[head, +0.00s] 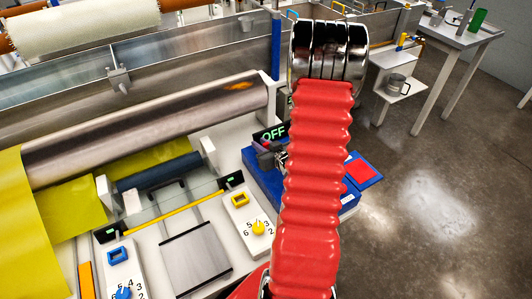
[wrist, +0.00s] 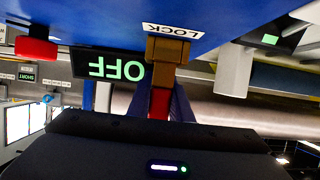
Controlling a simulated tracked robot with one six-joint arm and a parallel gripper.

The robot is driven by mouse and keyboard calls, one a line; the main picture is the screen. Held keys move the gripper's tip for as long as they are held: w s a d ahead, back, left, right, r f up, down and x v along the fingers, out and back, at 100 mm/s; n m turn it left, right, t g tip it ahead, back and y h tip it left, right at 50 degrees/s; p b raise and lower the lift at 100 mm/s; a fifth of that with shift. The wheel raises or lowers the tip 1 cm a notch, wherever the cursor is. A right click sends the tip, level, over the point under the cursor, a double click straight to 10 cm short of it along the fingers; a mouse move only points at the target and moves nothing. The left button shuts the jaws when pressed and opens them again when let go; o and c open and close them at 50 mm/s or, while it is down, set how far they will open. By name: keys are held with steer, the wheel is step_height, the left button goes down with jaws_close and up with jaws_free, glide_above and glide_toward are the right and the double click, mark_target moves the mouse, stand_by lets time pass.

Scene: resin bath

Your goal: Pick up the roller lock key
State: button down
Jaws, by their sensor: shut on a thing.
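The roller lock key shows in the wrist view as a red piece (wrist: 158,104) in line with a brass-coloured part under the white LOCK label (wrist: 173,31). My gripper (wrist: 160,96) is shut on it, with a dark finger on either side. The brass part meets the blue panel at the label; I cannot tell where key ends and lock begins. The key looks still at the lock. In the head view my red arm sleeve hides most of the gripper and the key, beside the blue box (head: 262,184).
A green-lit OFF sign (head: 271,134) stands close to the gripper. A red button (wrist: 36,48) sits on the blue panel. A large metal roller (head: 150,125) and yellow sheet (head: 20,200) lie to the left. Dial panels (head: 246,215) are in front. Open floor is at right.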

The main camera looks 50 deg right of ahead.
stand_by(0.3)
step_height(320, 180, up, 10)
stand_by(0.8)
stand_by(0.5)
